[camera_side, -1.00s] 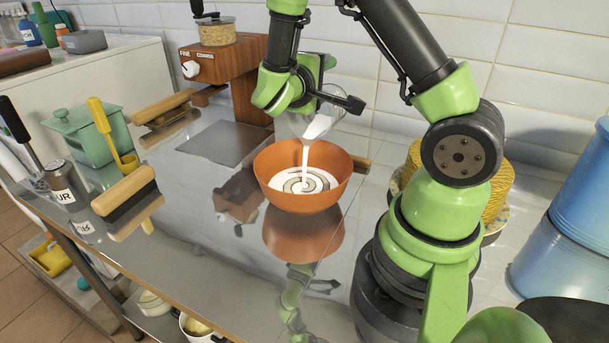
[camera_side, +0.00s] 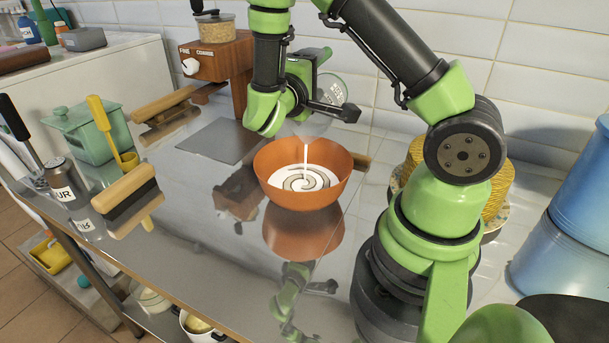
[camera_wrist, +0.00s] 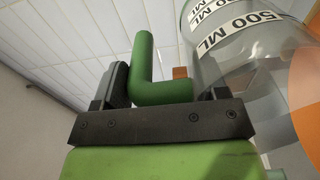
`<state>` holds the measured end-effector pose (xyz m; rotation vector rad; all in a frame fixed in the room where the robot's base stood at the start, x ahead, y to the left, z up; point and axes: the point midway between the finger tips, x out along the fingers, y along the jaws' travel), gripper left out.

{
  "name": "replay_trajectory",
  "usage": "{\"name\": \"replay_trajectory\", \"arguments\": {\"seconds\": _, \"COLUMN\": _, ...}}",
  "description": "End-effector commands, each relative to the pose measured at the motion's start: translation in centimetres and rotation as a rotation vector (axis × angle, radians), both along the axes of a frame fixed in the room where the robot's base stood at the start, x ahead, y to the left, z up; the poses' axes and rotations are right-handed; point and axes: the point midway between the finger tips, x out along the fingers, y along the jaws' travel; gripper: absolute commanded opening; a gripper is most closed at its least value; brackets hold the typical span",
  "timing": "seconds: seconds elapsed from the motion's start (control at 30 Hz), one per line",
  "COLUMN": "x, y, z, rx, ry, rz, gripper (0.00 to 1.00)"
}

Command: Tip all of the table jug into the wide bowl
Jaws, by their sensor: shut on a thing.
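The table jug (camera_side: 312,126) is clear, with measuring marks, and is tipped steeply above the wide bowl. A thin white stream runs from it into the bowl. The wide bowl (camera_side: 338,180) is orange-brown and stands upright on the steel worktop, with white liquid and a darker swirl inside. My gripper (camera_side: 318,104) is shut on the jug's green handle (camera_wrist: 146,70). In the wrist view the jug's glass (camera_wrist: 245,75), marked 500 ML, is right of my jaws, and I see no white liquid in the visible part. The jug's lip is hard to make out.
A wooden grinder (camera_side: 234,65) stands behind, left of the jug. Wooden-handled brushes (camera_side: 125,195), a green lidded box (camera_side: 85,135) and a dark shaker (camera_side: 65,180) are at left. A yellow stack (camera_side: 497,200) and blue canisters (camera_side: 575,215) are at right.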

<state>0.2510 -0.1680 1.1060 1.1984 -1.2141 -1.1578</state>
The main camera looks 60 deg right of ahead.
Motion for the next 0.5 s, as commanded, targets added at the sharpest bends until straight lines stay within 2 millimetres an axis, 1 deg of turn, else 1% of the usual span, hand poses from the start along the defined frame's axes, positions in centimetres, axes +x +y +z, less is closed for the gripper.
{"name": "replay_trajectory", "arguments": {"seconds": 0.07, "x": -0.1, "y": -1.2, "z": 0.0, "rx": 0.076, "ry": -0.008, "rz": -0.007, "gripper": 0.25}}
{"name": "replay_trajectory", "arguments": {"seconds": 0.17, "x": -0.2, "y": -3.1, "z": -0.6, "rx": 0.223, "ry": -0.009, "rz": -0.01, "gripper": 0.25}}
{"name": "replay_trajectory", "arguments": {"seconds": 0.2, "x": -0.2, "y": -4.0, "z": -0.9, "rx": 0.266, "ry": -0.007, "rz": -0.014, "gripper": 0.25}}
{"name": "replay_trajectory", "arguments": {"seconds": 0.23, "x": -0.2, "y": -4.4, "z": -1.1, "rx": 0.287, "ry": -0.005, "rz": -0.012, "gripper": 0.25}}
{"name": "replay_trajectory", "arguments": {"seconds": 0.4, "x": 0.0, "y": -4.6, "z": -1.3, "rx": 0.307, "ry": 0.002, "rz": -0.004, "gripper": 0.25}}
{"name": "replay_trajectory", "arguments": {"seconds": 0.5, "x": 0.0, "y": -5.2, "z": -1.4, "rx": 0.328, "ry": 0.001, "rz": -0.006, "gripper": 0.25}}
